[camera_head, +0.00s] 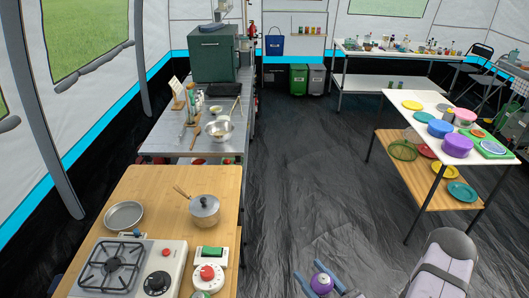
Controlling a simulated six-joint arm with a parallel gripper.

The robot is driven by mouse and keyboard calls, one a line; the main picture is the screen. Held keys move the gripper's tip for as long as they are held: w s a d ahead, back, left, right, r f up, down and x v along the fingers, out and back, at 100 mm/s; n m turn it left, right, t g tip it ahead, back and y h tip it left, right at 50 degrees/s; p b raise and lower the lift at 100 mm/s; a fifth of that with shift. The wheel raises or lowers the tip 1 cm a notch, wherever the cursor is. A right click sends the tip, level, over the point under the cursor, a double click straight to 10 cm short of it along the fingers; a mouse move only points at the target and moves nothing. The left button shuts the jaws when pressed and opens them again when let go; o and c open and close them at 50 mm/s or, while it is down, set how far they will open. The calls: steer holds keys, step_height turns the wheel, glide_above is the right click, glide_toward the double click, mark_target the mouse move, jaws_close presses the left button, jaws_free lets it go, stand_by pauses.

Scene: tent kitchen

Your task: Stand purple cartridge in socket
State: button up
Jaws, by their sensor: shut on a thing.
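My gripper (321,278) is at the bottom edge of the view, over the dark floor to the right of the wooden counter. Its two blue-grey fingers are shut on the purple cartridge (322,284). I see the cartridge from above, with a pale round top; its lower part is hidden or cut off by the frame edge. I cannot make out the socket for certain.
A lidded pot (205,211), a metal pan (124,215) and a white scale-like device with a red dial (208,274) are on the counter. A white table (400,106) with coloured dishes stands at right. The dark floor (310,180) between is clear.

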steer(key=shift+d, duration=0.85)
steer(key=s+a+r+n+g+y, duration=0.1)
steer(key=s+a+n+g+y, duration=0.15)
steer(key=a, duration=0.75)
steer(key=s+a+r+n+g+y, duration=0.15)
steer(key=a+n+g+y, duration=0.25)
steer(key=a, duration=0.5)
steer(key=s+a+r+n+g+y, duration=0.25)
steer(key=s+a+n+g, duration=0.55)
steer(key=s+a, duration=0.9)
steer(key=w+m+t, duration=0.1)
steer(key=w+d+m+t, duration=0.1)
steer(key=w+m, duration=0.1)
steer(key=w+r+m+t, duration=0.1)
steer(key=w+m, duration=0.1)
steer(key=shift+w+d+r+h, duration=0.1)
steer(key=shift+w+d+h, duration=0.1)
steer(key=shift+w+h, duration=0.1)
